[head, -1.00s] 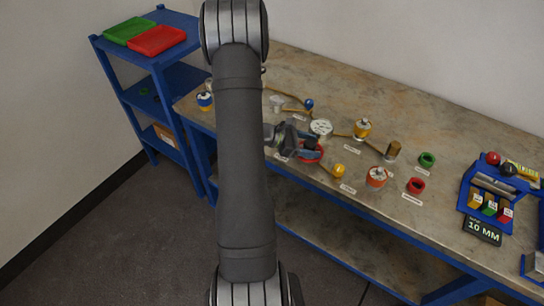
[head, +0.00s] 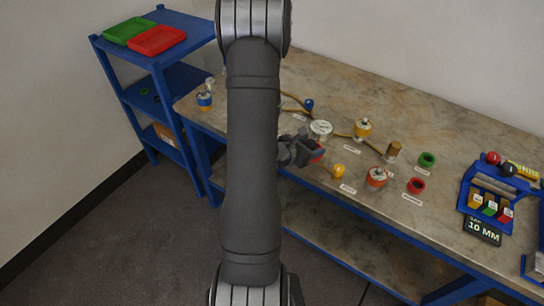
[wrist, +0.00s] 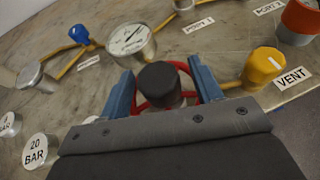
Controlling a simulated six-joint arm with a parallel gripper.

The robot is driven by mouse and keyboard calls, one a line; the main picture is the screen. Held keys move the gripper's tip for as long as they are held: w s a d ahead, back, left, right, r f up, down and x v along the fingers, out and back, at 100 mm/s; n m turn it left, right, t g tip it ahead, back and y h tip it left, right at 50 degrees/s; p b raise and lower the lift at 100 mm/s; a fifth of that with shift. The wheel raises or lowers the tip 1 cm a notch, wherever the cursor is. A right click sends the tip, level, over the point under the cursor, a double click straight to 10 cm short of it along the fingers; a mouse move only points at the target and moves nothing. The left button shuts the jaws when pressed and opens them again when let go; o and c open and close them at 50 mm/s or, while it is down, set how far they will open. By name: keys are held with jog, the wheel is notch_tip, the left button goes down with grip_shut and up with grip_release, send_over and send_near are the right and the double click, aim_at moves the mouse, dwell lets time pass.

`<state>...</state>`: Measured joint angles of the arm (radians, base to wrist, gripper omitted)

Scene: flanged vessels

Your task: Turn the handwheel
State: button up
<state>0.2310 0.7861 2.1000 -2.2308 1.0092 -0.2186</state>
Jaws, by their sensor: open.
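The handwheel has a red ring (wrist: 183,68) and a dark, round hub (wrist: 159,84) in the middle. In the head view, only a bit of its red rim (head: 318,157) shows past my gripper (head: 304,150). In the wrist view, my gripper (wrist: 163,86) is open, with one blue finger on each side of the hub, over the ring. The near part of the wheel is hidden by the gripper body. I cannot tell whether the fingers touch the ring.
A round gauge (wrist: 131,41) stands just behind the wheel, and a yellow VENT knob (wrist: 263,66) to its right. A blue-handled valve (wrist: 81,36) sits on the pipe at left. Capped vessels (head: 376,177) and red and green cups stand further right on the bench (head: 440,200).

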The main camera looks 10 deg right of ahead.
jog(key=v, duration=1.7)
jog(key=shift+a, duration=0.15)
jog(key=w+a+m+g+h, duration=0.2)
jog(key=w+m+g, duration=0.2)
jog(key=w+g, duration=0.15)
jog(key=shift+t, duration=0.25)
jog(key=x, duration=1.7)
jog(key=shift+w+d+f, duration=0.15)
jog(key=shift+w+f, duration=0.05)
jog(key=shift+w, duration=0.05)
jog(key=shift+c, duration=0.5)
